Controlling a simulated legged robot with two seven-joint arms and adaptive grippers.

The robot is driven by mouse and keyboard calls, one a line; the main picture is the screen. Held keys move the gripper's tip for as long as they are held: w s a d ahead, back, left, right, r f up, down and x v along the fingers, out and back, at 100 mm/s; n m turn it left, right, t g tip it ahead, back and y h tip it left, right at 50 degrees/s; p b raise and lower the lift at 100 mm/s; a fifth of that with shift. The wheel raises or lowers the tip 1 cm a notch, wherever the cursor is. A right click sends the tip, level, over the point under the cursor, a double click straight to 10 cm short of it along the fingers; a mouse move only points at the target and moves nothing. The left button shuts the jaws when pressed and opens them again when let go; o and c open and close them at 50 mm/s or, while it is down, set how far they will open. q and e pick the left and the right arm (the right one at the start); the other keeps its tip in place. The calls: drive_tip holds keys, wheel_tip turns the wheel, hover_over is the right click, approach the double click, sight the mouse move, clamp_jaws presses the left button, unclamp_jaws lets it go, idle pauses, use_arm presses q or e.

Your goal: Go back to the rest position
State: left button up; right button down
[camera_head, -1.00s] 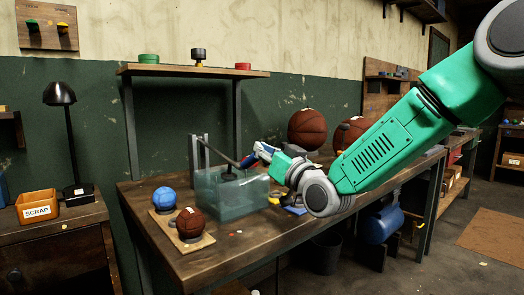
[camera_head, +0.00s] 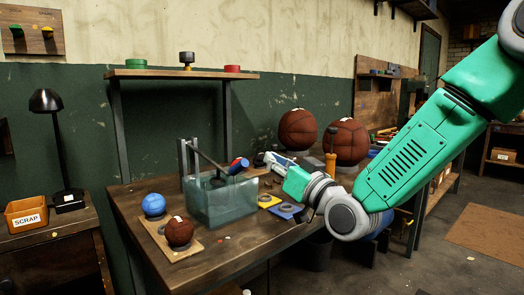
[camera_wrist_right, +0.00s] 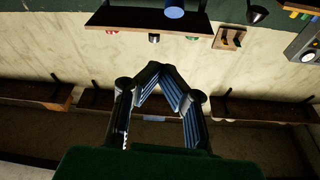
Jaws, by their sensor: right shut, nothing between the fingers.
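My right gripper (camera_head: 262,160) is above the workbench, just right of the blue and red end (camera_head: 238,165) of a dark lever that slopes over a clear tank (camera_head: 222,205). In the right wrist view its fingers (camera_wrist_right: 155,70) meet at the tips with nothing between them. My green and grey right arm comes in from the right side of the head view. My left gripper is not in view.
The workbench (camera_head: 245,240) holds a blue ball (camera_head: 153,205) and a small brown ball (camera_head: 179,232) on a wooden board left of the tank. Two large brown balls (camera_head: 298,130) (camera_head: 346,142) stand behind my gripper. An orange scrap bin (camera_head: 27,213) is far left.

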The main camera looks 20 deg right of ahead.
drive_tip(key=s+f+g, duration=0.1)
drive_tip(key=f, duration=0.5)
drive_tip(key=s+f+g+h, duration=0.1)
drive_tip(key=s+f+g, duration=0.1)
drive_tip(key=f, duration=0.5)
drive_tip(key=s+f+g+p, duration=0.1)
drive_tip(key=f+g, duration=0.1)
drive_tip(key=f, duration=0.4)
drive_tip(key=shift+s+a+f+h, duration=0.2)
drive_tip(key=shift+s+a+h, duration=0.15)
drive_tip(key=shift+a+h, duration=0.05)
drive_tip(key=s+d+f+g+h+p, duration=0.25)
drive_tip(key=s+f+g, duration=0.75)
drive_tip(key=s+f, duration=1.2)
drive_tip(key=s+d+f+g+h, duration=0.1)
drive_tip(key=s+f+g, duration=0.3)
drive_tip(key=s, duration=0.8)
drive_tip(key=shift+s+d+f+m+h, duration=0.2)
drive_tip(key=shift+s+f+m+h, duration=0.15)
drive_tip(key=shift+f, duration=0.55)
